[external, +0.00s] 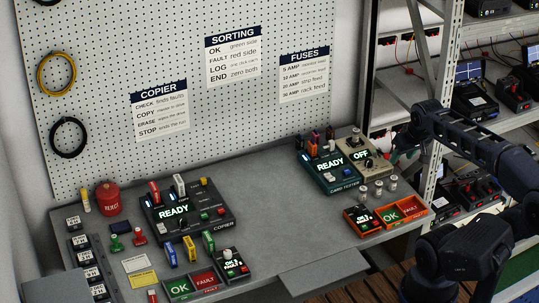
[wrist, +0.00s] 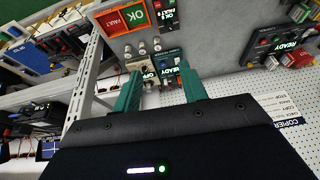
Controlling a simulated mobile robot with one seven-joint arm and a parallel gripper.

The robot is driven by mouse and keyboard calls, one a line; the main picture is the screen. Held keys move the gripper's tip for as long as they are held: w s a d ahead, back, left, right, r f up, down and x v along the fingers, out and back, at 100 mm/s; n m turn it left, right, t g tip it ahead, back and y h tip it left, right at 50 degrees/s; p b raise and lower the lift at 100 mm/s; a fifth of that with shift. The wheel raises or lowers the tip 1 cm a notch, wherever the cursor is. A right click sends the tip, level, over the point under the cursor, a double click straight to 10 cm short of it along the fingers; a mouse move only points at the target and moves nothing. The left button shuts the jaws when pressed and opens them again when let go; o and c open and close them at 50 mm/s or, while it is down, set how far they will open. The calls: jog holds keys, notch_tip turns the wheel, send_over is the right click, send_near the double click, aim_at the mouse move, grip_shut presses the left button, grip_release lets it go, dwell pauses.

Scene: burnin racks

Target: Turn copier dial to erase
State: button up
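The copier (external: 206,214) is a dark box on the left part of the bench, with a lit READY screen, coloured cards at its back and small coloured buttons. A small dark knob (external: 184,223), apparently its dial, is on its front part; its setting is too small to read. The copier also shows upside down at the upper right of the wrist view (wrist: 264,49). My gripper (wrist: 160,82) has two teal fingers spread apart with nothing between them. It is at the right, above the card tester end of the bench, well away from the copier.
The card tester (external: 327,181) and a beige unit reading OFF (external: 373,169) stand at the bench's right. OK and FAULT trays (external: 403,214), a red reject can (external: 107,198) and loose cards lie around. A pegboard (external: 110,60) backs the bench; metal shelves (external: 423,60) stand right.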

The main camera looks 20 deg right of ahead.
jog(key=shift+o, duration=0.5)
jog(key=w+a+r+m+y, duration=0.1)
jog(key=w+a+r, duration=0.2)
jog(key=w, duration=0.5)
jog(key=shift+a+g, duration=0.25)
jog(key=shift+g, duration=0.15)
jog(key=w+a+f+m+g, duration=0.2)
jog(key=w+a+m, duration=0.2)
jog(key=w+a, duration=1.65)
jog(key=m+g+h, duration=0.1)
jog(key=m+g, duration=0.1)
jog(key=m, duration=0.2)
send_over(182, 218)
notch_tip(182, 218, down, 20)
notch_tip(182, 218, down, 10)
jog(key=shift+s+f, duration=0.1)
jog(key=shift+f, duration=0.15)
jog(key=c, duration=1)
